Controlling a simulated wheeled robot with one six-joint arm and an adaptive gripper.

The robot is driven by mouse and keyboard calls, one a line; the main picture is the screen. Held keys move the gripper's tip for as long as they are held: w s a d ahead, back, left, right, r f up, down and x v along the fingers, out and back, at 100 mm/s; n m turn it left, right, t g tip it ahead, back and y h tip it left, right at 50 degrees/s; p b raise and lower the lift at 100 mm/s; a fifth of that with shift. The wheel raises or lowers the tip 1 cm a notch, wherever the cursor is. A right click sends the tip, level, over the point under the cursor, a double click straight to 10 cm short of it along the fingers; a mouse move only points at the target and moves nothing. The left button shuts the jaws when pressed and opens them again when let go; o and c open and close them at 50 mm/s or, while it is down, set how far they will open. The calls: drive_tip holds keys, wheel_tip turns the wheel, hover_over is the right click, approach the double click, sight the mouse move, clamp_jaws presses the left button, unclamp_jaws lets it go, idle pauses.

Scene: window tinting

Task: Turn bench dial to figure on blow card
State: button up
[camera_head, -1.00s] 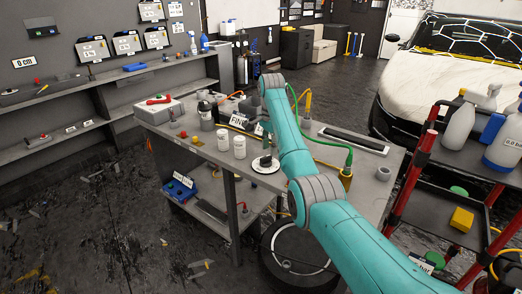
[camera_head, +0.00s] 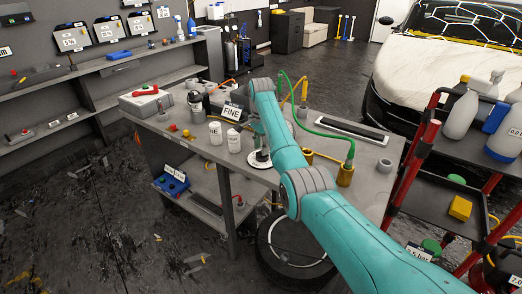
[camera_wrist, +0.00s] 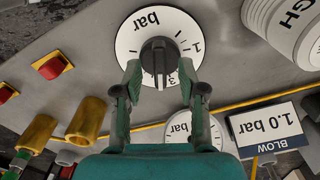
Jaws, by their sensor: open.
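The bench dial (camera_wrist: 137,35) is a round white disc marked "bar" with numbers, upside down in the wrist view. Its black knob (camera_wrist: 158,54) sits in the middle. My gripper (camera_wrist: 160,72) is open, its two fingers over the near part of the dial, one on each side of the knob's lower end. I cannot tell whether they touch it. The blow card (camera_wrist: 262,127) reads "1.0 bar" upside down, with "BLOW" on a dark strip. In the head view the dial (camera_head: 259,161) is a white disc on the bench, partly hidden by my arm.
A smaller "bar" gauge (camera_wrist: 193,130) is partly behind my right finger. Brass fittings (camera_wrist: 87,118), red buttons (camera_wrist: 52,66) and a white "GH" container (camera_wrist: 287,28) stand around. The bench (camera_head: 300,126) also bears a FINE card (camera_head: 232,112) and a green hose (camera_head: 322,132).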

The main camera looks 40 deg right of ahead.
drive_tip(key=shift+f, duration=0.9)
clamp_jaws()
